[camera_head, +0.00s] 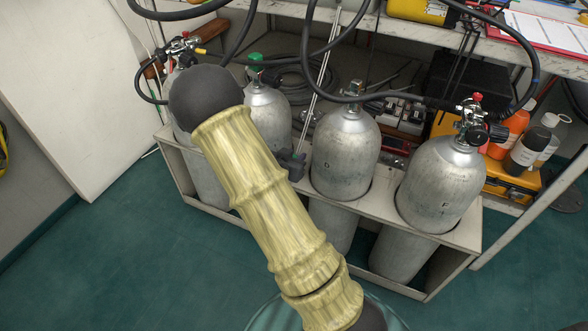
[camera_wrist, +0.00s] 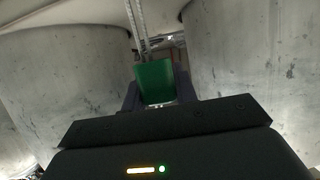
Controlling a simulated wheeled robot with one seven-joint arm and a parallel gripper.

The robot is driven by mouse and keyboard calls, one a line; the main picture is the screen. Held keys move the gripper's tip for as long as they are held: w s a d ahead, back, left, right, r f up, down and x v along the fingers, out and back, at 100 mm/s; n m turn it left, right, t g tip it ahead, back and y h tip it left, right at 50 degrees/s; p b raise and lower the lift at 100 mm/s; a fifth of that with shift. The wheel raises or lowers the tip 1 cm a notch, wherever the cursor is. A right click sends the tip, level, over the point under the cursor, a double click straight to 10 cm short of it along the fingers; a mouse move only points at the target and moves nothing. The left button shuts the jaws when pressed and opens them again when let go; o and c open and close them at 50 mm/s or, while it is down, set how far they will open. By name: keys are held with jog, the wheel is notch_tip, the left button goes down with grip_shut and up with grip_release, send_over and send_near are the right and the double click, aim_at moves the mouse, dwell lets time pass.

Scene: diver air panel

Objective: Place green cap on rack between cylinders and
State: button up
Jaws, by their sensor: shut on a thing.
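In the wrist view a green cap (camera_wrist: 155,82) sits between the two dark fingers of my gripper (camera_wrist: 157,92), which is shut on it. Grey cylinders stand on both sides, the left one (camera_wrist: 65,85) and the right one (camera_wrist: 250,65). In the head view my gripper (camera_head: 291,163) is low in the gap between the second cylinder (camera_head: 268,108) and the cylinder marked D (camera_head: 345,150), near the pale rack (camera_head: 385,207). The held cap is hidden there. I cannot tell whether it touches the rack. Another green piece (camera_head: 254,58) tops the second cylinder's valve.
The cylinder marked F (camera_head: 441,185) stands at the right with a valve and hose (camera_head: 475,125). Another cylinder at the left is partly behind my arm. Black hoses hang from the shelf above. Bottles (camera_head: 525,148) and a yellow case (camera_head: 510,182) are at the right.

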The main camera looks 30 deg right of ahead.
jog(key=shift+f+b, duration=1.2)
jog(key=shift+f, duration=1.05)
jog(key=shift+f, duration=0.15)
jog(key=o, duration=0.9)
jog(key=shift+o, duration=0.2)
jog(key=shift+a+r, duration=0.1)
jog(key=shift+r, duration=0.15)
jog(key=p+v, duration=0.4)
jog(key=v, duration=0.7)
jog(key=shift+s+a+r+p, duration=0.2)
jog(key=shift+s+a+p, duration=0.05)
jog(key=shift+p, duration=0.15)
